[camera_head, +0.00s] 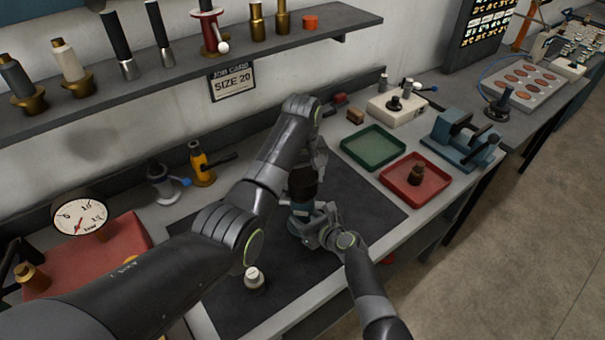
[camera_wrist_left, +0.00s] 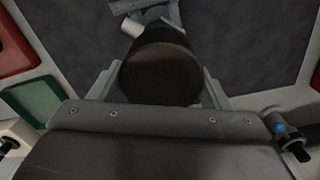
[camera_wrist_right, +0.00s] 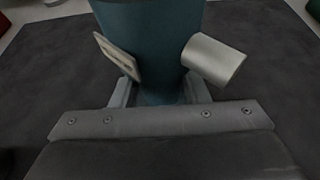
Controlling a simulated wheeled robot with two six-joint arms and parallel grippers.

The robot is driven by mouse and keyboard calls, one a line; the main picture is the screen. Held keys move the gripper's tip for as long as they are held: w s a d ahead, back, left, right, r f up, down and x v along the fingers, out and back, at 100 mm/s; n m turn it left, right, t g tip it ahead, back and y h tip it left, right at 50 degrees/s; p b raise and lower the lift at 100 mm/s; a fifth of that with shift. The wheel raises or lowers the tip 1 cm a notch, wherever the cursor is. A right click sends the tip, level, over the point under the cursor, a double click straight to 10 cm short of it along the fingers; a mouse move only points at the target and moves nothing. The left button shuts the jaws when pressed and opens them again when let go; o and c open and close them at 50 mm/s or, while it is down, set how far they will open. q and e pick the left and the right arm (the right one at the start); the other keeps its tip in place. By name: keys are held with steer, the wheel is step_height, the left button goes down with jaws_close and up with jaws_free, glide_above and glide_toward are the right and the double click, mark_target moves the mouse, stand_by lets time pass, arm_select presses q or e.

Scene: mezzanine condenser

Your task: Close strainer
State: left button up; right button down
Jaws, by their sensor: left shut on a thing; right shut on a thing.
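The strainer has a teal body (camera_head: 299,224) standing on the dark mat, with a dark brown round cap (camera_head: 302,183) at its top. My left gripper (camera_head: 316,172) is shut on the cap from above; in the left wrist view the cap (camera_wrist_left: 160,73) fills the space between the fingers. My right gripper (camera_head: 318,228) is shut on the teal body, which the right wrist view (camera_wrist_right: 150,45) shows with a silver side stub (camera_wrist_right: 213,58) and a pale plate. The cap lines up over the body, but whether it is fully seated cannot be told.
A small pale knob-like part (camera_head: 254,276) stands on the dark mat (camera_head: 360,205). A teal vise (camera_head: 463,142) stands at the right. A gauge (camera_head: 80,218) is at the left.

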mark_target(303, 211)
stand_by(0.4)
arm_select(q)
steer(key=shift+f, duration=0.85)
steer(key=shift+f, duration=0.6)
